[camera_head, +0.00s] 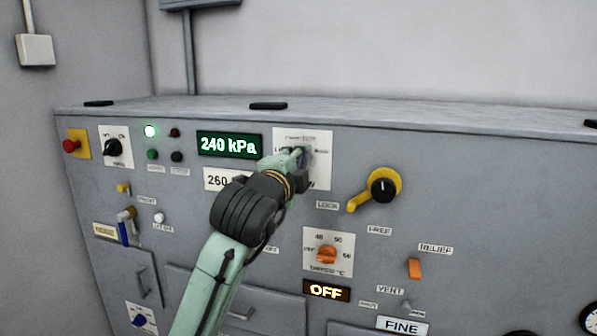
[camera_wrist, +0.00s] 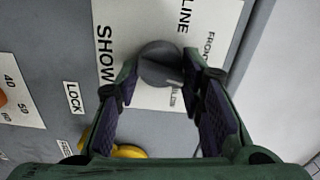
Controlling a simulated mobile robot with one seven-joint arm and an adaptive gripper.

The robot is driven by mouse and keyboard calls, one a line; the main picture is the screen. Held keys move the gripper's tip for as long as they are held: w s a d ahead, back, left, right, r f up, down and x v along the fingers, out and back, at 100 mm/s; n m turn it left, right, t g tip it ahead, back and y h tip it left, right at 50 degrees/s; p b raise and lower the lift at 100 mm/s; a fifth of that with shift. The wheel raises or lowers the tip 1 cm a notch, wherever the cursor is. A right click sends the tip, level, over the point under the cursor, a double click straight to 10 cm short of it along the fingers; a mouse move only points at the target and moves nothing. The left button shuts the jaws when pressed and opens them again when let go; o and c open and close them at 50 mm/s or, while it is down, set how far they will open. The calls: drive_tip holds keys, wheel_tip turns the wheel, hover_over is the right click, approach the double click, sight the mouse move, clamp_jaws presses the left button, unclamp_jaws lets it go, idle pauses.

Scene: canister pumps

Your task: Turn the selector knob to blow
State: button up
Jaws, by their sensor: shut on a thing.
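The selector knob (camera_wrist: 159,62) is a round grey knob on a white label plate (camera_head: 318,172). My gripper (camera_head: 300,153) reaches the plate in the head view and hides most of the knob. In the wrist view my gripper (camera_wrist: 160,72) has its two fingers on either side of the knob, shut on it. The plate in the wrist view shows the words SHOW and LINE, a partly cut-off word at right, and a small label (camera_wrist: 177,97) just below the knob that seems to read BLOW. Which label the knob points to is unclear.
A yellow lever with a black hub (camera_head: 384,186) is right of the plate, marked LOCK and FREE. An orange knob (camera_head: 327,254) sits below. A green 240 kPa display (camera_head: 229,145) is at left. An OFF display (camera_head: 326,292) and an orange switch (camera_head: 414,268) are lower down.

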drive_tip(key=m+b, duration=0.2)
drive_tip(key=m, duration=0.3)
drive_tip(key=shift+a+f+m, duration=0.1)
drive_tip(key=shift+m, duration=0.2)
drive_tip(key=shift+m+b, duration=0.45)
drive_tip(key=shift+m, duration=1.75)
drive_tip(key=o, duration=1.1)
drive_tip(key=shift+o, duration=0.2)
drive_tip(key=v, duration=1.2)
